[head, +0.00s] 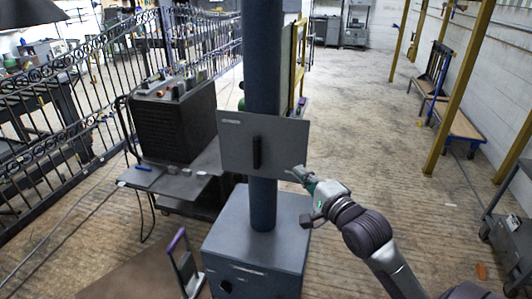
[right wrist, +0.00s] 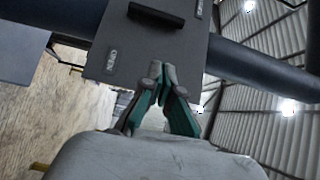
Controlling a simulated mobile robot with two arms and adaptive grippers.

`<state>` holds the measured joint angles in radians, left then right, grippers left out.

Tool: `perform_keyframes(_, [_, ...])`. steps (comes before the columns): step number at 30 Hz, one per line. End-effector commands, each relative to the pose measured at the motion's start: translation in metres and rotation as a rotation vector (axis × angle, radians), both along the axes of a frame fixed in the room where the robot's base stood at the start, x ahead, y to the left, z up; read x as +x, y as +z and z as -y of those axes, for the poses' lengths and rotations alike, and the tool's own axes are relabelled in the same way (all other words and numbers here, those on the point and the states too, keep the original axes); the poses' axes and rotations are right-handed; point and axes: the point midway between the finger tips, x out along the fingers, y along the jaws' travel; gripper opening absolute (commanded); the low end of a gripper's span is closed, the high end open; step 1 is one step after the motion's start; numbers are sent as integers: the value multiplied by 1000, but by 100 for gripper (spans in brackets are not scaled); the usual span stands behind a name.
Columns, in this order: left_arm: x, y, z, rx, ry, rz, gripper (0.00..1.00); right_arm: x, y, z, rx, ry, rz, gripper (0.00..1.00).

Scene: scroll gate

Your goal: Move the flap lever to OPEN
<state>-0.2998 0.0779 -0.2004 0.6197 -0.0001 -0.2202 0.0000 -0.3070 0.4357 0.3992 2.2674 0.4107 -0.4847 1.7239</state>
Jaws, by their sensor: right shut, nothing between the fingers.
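A grey panel (head: 235,150) is mounted on a dark blue upright post. A black flap lever (head: 257,152) stands upright near its middle. In that view a label that seems to read OPEN (right wrist: 113,62) is on the panel, and another label (right wrist: 199,8) is too small to read. My right gripper (head: 297,174) is shut and empty by the panel's lower right corner, apart from the lever. Its green-padded fingers show in the right wrist view (right wrist: 163,72). My left gripper is not in view.
The post (head: 264,205) rises from a blue-grey box (head: 232,232). A dark cabinet (head: 172,125) stands on a grey table left of the panel, with a black railing behind. A purple-topped handle (head: 176,240) stands at lower left. The floor to the right is mostly clear.

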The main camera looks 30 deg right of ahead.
Motion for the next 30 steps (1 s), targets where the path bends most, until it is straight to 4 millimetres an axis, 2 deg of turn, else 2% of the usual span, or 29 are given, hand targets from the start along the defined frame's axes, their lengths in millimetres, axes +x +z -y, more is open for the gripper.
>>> perform_keyframes(5, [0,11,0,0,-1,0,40,27,4,2,-1,0,1,0])
perform_keyframes(15, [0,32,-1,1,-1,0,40,99,5,8,-3,0,1,0])
perform_keyframes(21, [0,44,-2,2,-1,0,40,118,3,-13,1,0,0,0])
perform_keyframes(30, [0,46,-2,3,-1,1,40,125,0,-19,0,1,0,0])
